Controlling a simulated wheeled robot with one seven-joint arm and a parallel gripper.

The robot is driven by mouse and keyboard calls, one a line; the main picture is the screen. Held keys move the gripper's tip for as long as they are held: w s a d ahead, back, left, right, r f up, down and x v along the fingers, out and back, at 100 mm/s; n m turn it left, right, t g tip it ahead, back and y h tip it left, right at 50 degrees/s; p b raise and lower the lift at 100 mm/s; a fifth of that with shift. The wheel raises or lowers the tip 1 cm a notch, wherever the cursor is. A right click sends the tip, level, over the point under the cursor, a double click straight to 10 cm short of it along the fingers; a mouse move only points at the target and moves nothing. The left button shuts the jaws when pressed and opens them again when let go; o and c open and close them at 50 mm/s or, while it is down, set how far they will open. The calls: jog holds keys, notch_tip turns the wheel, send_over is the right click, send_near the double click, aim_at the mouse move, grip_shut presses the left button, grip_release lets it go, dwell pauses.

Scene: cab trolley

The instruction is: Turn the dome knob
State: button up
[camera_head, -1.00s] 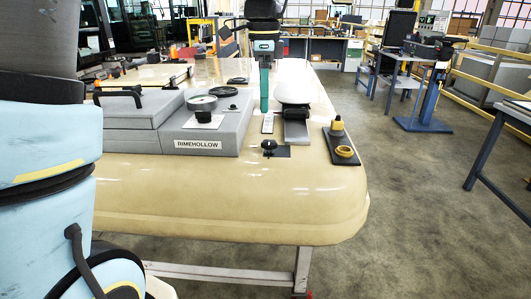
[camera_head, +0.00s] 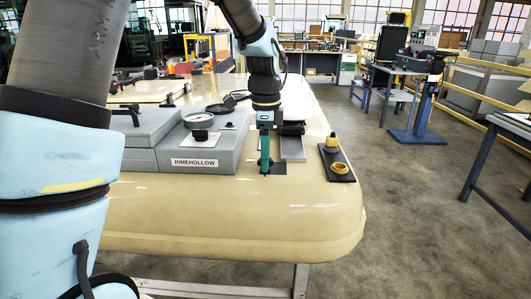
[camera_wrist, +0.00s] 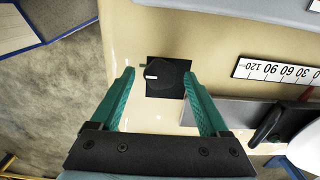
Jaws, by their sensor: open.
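The likely dome knob (camera_wrist: 172,72) is a dark round knob with a white pointer mark, on a black square plate (camera_wrist: 156,91) fixed to the cream surface. In the wrist view it lies between and beyond my gripper's two green fingers, apart from both. My gripper (camera_wrist: 159,76) is open and empty, pointing down over the plate. In the head view my gripper (camera_head: 265,172) hides the knob, and only part of the black plate (camera_head: 279,168) shows beside it. I cannot tell the exact height of the fingertips above the knob.
A grey box labelled RIMEHOLLOW (camera_head: 196,163) stands close to the left of my gripper. A plate with yellow-topped parts (camera_head: 337,164) lies to the right. A white scale strip with numbers (camera_wrist: 277,73) and a white rounded object (camera_wrist: 306,150) are near the right finger.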

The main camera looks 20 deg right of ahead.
grip_shut()
dwell(0.6)
